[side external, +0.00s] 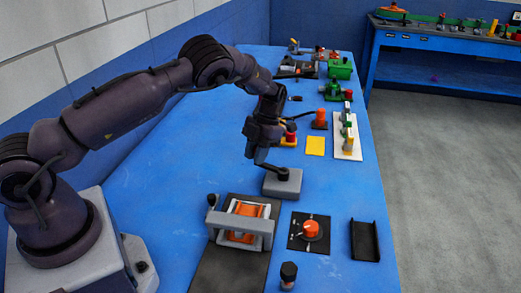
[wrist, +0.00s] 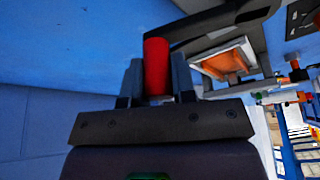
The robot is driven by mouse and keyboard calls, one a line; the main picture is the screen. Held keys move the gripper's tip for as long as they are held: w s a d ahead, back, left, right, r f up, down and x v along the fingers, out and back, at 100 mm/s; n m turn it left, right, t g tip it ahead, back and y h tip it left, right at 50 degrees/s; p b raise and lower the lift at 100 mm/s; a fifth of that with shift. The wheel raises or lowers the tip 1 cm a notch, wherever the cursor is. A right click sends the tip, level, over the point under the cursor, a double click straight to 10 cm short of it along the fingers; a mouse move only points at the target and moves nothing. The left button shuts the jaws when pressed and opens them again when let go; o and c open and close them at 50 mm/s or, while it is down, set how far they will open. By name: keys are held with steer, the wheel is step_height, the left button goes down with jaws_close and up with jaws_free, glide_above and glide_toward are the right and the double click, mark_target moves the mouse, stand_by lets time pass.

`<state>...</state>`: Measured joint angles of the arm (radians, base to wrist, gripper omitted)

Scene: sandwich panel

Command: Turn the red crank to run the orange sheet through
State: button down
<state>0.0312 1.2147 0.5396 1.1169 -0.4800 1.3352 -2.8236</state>
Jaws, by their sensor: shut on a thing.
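The red crank handle (wrist: 156,68) stands between the two fingers of my gripper (wrist: 157,82) in the wrist view, with a finger on each side. A dark crank arm (wrist: 215,22) runs to the right from it. In the side view my gripper (side external: 262,157) is low over a grey block (side external: 283,186) with a dark crank arm on top; the red handle is hidden there. The orange sheet (side external: 243,212) shows inside a grey roller frame (side external: 259,241) on a dark base, in front of the block. Orange also shows inside a pale frame in the wrist view (wrist: 226,62).
A dark plate with an orange knob (side external: 311,229) and a black tray (side external: 364,240) lie right of the roller frame. A small dark knob (side external: 288,272) stands at the front. A yellow square (side external: 315,146) and several devices stand farther back. The table's left part (side external: 160,180) is clear.

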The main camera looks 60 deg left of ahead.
steer(key=shift+s+d+n+t+h, duration=0.2)
steer(key=shift+s+d+n+h, duration=0.25)
steer(key=shift+n, duration=0.5)
steer(key=shift+s+d+n+t+h, duration=0.25)
steer(key=shift+s+d+n, duration=0.3)
steer(key=shift+n, duration=0.4)
steer(key=shift+s, duration=0.1)
steer(key=c, duration=0.9)
jaws_free()
steer(key=shift+c, duration=0.2)
steer(key=v, duration=1.3)
steer(key=shift+a, duration=0.15)
